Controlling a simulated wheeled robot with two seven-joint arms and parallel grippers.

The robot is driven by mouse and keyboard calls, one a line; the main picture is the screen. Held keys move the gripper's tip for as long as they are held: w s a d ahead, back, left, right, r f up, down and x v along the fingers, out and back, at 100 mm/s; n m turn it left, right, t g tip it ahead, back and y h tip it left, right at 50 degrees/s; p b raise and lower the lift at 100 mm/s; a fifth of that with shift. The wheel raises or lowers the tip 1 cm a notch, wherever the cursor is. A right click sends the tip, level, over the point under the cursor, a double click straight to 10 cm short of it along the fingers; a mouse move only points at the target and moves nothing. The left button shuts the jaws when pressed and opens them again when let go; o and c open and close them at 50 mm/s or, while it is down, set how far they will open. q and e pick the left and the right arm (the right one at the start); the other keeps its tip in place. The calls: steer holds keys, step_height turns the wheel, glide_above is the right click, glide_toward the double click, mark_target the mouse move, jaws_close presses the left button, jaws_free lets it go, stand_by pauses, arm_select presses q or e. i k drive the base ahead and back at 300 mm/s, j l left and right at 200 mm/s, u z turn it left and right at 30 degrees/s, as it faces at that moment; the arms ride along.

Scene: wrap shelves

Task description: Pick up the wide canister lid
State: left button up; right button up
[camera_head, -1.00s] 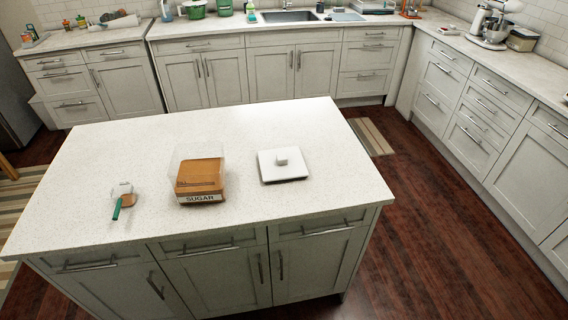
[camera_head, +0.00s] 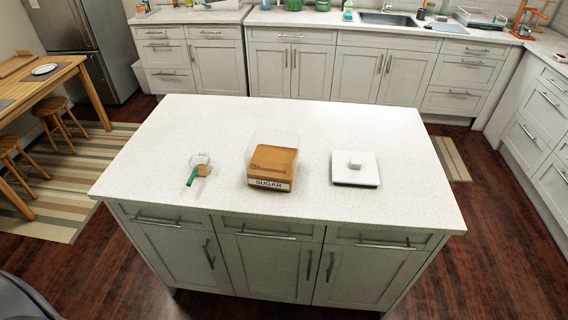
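The wide canister lid (camera_head: 355,168) is a flat white square with a small knob on top. It lies on the right part of the white island top. A clear canister (camera_head: 272,163) with brown contents and a SUGAR label stands to its left, open at the top. Neither of my grippers shows in the head view.
The island countertop (camera_head: 400,205) is mostly clear around the lid. A small clear scoop with a green handle (camera_head: 193,176) lies at the left with some brown stuff in it. A wooden table (camera_head: 50,82) and stools stand at far left. Counters line the back and right.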

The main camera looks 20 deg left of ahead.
mark_target(368, 175)
steer(key=l+u, duration=0.2)
steer(key=u, duration=0.3)
steer(key=i+l+u, duration=0.1)
steer(key=l+u, duration=0.2)
steer(key=u, duration=0.15)
steer(key=l+u, duration=0.2)
steer(key=u, duration=0.3)
steer(key=k+l+u, duration=0.1)
steer(key=l, duration=0.3)
steer(key=k+l+u, duration=0.1)
steer(key=l, duration=0.35)
steer(key=k+l, duration=0.1)
steer(key=l, duration=0.3)
steer(key=k+l+u, duration=0.15)
steer(key=l, duration=0.25)
steer(key=k+l+u, duration=0.1)
steer(key=l, duration=0.3)
steer(key=k+l+u, duration=0.1)
steer(key=l, duration=0.3)
steer(key=k+l, duration=0.25)
steer(key=i+j, duration=0.35)
steer(key=i+u, duration=0.05)
